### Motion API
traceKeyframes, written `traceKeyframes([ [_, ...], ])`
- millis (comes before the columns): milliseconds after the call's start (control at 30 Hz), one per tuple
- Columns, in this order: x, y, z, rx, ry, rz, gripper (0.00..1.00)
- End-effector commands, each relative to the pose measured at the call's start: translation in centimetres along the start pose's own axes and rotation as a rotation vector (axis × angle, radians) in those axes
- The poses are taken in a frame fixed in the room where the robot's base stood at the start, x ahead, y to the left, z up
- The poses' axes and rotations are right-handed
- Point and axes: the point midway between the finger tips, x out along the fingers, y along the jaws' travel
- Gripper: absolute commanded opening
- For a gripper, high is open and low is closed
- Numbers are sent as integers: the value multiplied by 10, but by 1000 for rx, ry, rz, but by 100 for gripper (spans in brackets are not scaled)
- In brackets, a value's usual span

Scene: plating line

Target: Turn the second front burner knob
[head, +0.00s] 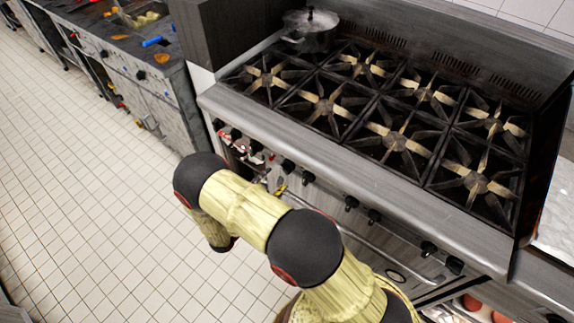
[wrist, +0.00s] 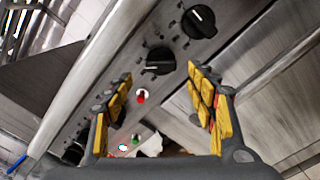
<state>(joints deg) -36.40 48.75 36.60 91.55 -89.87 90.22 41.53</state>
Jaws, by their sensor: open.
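The stove's front panel carries a row of black knobs. In the wrist view, one black knob (wrist: 160,60) with a white mark lies just beyond my open fingertips, roughly between them. A second black knob (wrist: 199,21) is farther up and to the right, and a third (wrist: 73,153) is at lower left, partly hidden. My gripper (wrist: 160,80) is open and empty, with yellow pads on both fingers. I see no contact with a knob. In the head view my arm hides much of the gripper; knobs (head: 288,165) and (head: 307,177) show beside it. I cannot tell which is the second.
The stove top (head: 395,140) has several burners, with a metal pot (head: 310,30) at the back left. A front rail (head: 330,150) juts out above the knobs. A counter (head: 140,70) stands at the left. The tiled floor (head: 90,210) is clear there.

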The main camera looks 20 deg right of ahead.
Motion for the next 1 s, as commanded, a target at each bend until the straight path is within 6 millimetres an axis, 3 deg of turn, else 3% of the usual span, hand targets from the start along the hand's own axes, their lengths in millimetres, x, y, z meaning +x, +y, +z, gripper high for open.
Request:
traceKeyframes([
  [500,67,-2,0,7,-2,-7,57],
  [933,77,-1,0,6,-1,-6,57],
  [1000,77,-1,0,6,-1,-6,53],
])
